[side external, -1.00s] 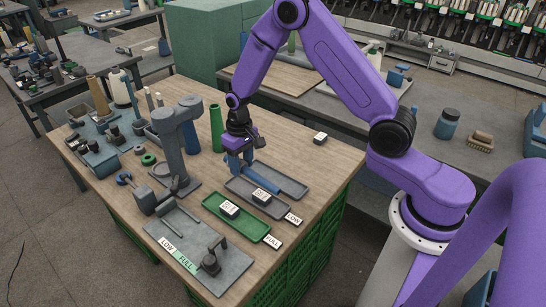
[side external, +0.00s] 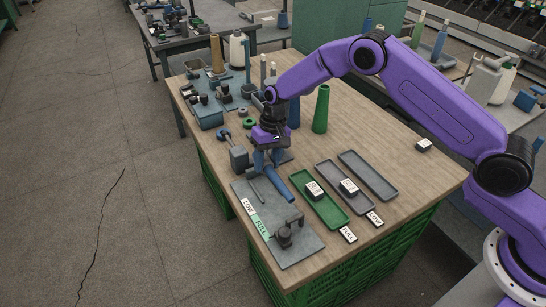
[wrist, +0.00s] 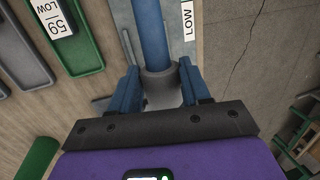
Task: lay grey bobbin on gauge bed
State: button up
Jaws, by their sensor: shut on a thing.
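My gripper (side external: 267,158) is shut on a long bobbin (side external: 281,188), a blue tube with a grey collar at the gripped end. In the wrist view the grey collar (wrist: 160,84) sits between my blue fingertips (wrist: 160,92), and the blue tube runs away to the top edge. The gauge bed (side external: 266,248) is a grey plate with a LOW and FULL strip and a dark stand at its near end. The bobbin is over the bed's tray-side part; I cannot tell whether it touches. The LOW label (wrist: 188,20) shows beside the tube.
A green tray (side external: 333,217) and a grey-purple tray (side external: 359,203) with labelled blocks lie right of the bed, then an empty grey tray (side external: 381,185). A green cone (side external: 321,108) stands behind. A grey block (side external: 239,158) is close left of my gripper.

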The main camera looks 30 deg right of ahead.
jog(key=shift+w+d+x, duration=0.1)
jog(key=shift+d+x, duration=0.15)
jog(key=shift+x, duration=1)
jog(key=shift+w+d+x, duration=0.1)
jog(key=shift+d+x, duration=0.15)
jog(key=shift+x, duration=1.05)
jog(key=shift+w+d+x, duration=0.15)
jog(key=shift+d+x, duration=0.1)
jog(key=shift+x, duration=1)
jog(key=shift+f, duration=0.3)
jog(key=o, duration=1.4)
jog(key=shift+d+f, duration=0.1)
jog(key=shift+o, duration=0.2)
jog(key=shift+s, duration=0.1)
jog(key=shift+d, duration=0.1)
